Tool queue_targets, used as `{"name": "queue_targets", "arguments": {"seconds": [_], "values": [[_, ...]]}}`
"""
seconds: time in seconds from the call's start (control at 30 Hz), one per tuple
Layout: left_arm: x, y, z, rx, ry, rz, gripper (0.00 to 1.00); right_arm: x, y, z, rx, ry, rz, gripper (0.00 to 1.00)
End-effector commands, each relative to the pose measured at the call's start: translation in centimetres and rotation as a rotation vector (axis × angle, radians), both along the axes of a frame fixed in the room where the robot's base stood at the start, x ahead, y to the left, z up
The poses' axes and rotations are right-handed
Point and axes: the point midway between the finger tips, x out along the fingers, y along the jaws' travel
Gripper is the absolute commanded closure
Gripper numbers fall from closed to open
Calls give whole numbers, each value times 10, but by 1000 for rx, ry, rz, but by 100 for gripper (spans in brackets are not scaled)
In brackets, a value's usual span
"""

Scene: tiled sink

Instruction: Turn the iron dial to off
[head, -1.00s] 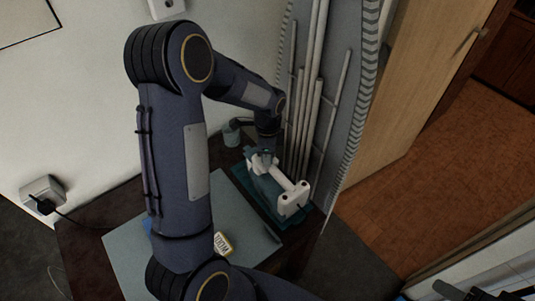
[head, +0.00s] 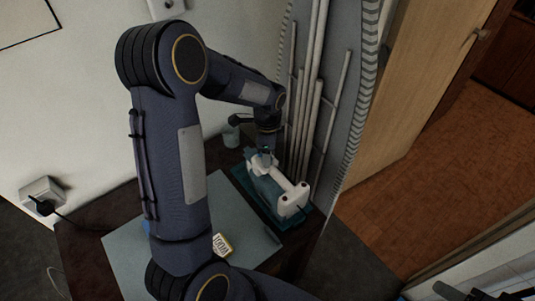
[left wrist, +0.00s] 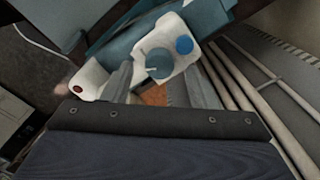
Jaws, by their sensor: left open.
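The white and teal iron (head: 284,190) rests on a teal base (head: 246,187) on the dark table by the grey panel. In the left wrist view, the iron's white body (left wrist: 167,35) carries a round grey-blue dial (left wrist: 159,63) and a round blue button (left wrist: 184,45). My left gripper (head: 264,158) is at the iron's far end. In the left wrist view, its two fingers (left wrist: 158,85) are open, one to each side below the dial. I cannot tell whether they touch it. Any mark on the dial is too small to read.
A grey-blue board (head: 130,262) covers much of the table, with a small yellow and white box (head: 222,245) on it. A cup (head: 231,134) stands behind the gripper. Several pipes (head: 303,100) run up the panel just right of the iron.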

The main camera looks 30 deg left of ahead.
Motion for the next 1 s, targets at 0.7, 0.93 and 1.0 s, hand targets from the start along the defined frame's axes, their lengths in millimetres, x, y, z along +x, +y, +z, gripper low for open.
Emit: {"name": "queue_targets", "arguments": {"seconds": [0.7, 0.93, 1.0], "values": [[0, 0, 63, 0, -2, 0, 47, 0, 0, -5, 0, 0, 0, 49], [0, 0, 63, 0, -1, 0, 47, 0, 0, -5, 0, 0, 0, 49], [-1, 0, 65, -4, -5, 10, 47, 0, 0, -5, 0, 0, 0, 49]]}}
